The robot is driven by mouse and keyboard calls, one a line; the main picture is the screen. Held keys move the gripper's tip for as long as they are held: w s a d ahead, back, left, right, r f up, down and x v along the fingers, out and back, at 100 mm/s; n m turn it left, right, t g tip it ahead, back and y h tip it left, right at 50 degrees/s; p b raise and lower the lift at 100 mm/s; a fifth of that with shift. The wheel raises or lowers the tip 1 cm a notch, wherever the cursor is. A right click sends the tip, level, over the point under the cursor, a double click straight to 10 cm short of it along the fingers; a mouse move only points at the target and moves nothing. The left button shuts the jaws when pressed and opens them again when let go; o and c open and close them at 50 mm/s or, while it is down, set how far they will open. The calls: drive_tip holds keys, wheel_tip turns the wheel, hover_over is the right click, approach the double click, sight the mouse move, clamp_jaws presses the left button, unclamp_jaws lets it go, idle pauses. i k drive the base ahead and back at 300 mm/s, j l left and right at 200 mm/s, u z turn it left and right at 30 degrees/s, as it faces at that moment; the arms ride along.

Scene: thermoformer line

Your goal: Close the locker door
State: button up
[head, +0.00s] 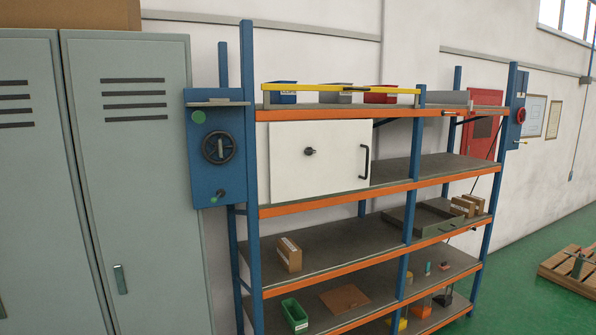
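Two tall grey-green locker doors with dark vent slots stand at the left, a left one (28,200) and a right one (135,190). The right one has a small latch (121,279) low on it. Both fronts look about flush, with a dark seam between them; I cannot tell if either is slightly ajar. A white cabinet (320,180) sits on the upper shelf of the rack, with a black knob (310,152) and a black bar handle (364,162) at its right side. Its front looks flat and shut. My gripper is not in view.
A blue and orange rack (335,196) holds bins, boxes and a tray (423,219). A blue panel with a handwheel (219,147) stands between lockers and rack. A cardboard box (70,14) tops the lockers. A wooden pallet (570,275) lies at right; green floor nearby is clear.

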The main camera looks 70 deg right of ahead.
sight(341, 163)
drive_tip(key=z, duration=2.35)
